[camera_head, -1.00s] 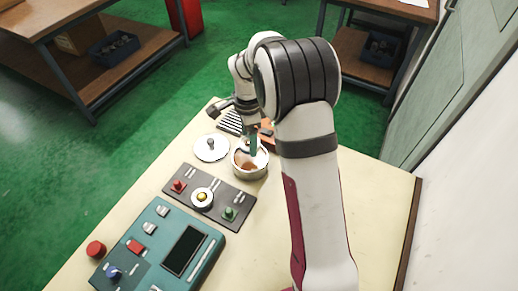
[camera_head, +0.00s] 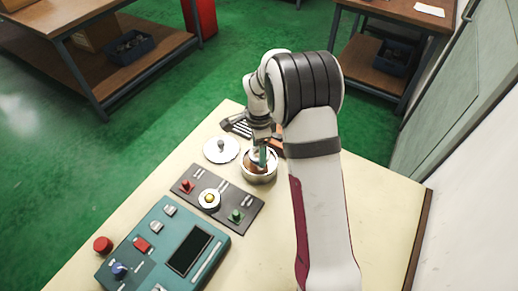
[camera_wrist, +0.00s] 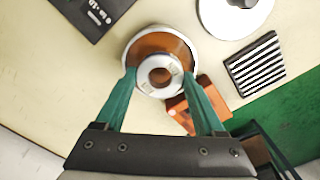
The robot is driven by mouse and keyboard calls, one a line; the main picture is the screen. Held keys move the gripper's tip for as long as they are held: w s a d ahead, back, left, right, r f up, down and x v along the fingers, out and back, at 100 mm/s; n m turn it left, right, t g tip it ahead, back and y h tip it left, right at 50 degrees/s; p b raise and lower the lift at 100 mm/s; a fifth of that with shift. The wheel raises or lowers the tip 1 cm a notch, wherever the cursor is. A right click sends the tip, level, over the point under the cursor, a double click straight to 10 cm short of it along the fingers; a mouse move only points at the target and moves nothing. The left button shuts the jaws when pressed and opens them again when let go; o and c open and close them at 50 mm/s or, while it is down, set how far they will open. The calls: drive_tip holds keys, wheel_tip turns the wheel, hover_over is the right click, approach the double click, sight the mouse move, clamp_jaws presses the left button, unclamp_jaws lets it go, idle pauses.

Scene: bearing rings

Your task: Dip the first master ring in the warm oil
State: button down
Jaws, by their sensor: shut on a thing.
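My gripper (camera_wrist: 160,88) is shut on a silver master ring (camera_wrist: 160,62), with one teal finger on each side of it in the wrist view. The ring is over the round pot of brown oil (camera_wrist: 129,48), within its outline in that view. In the head view the fingers (camera_head: 261,156) reach down at the mouth of the pot (camera_head: 259,178), and the ring is mostly hidden there. I cannot tell how deep the ring sits in the oil.
A white lid with a knob (camera_head: 221,150) lies left of the pot. A striped rack (camera_wrist: 255,64) and an orange block (camera_wrist: 210,97) are close by. A dark panel with buttons (camera_head: 210,199) and a teal console (camera_head: 165,250) are nearer. The right tabletop is clear.

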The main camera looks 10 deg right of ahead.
sight(259, 168)
drive_tip(key=shift+f, duration=0.1)
drive_tip(key=shift+f, duration=1.9)
drive_tip(key=shift+f, duration=0.7)
idle(2.6)
drive_tip(key=shift+r, duration=3.1)
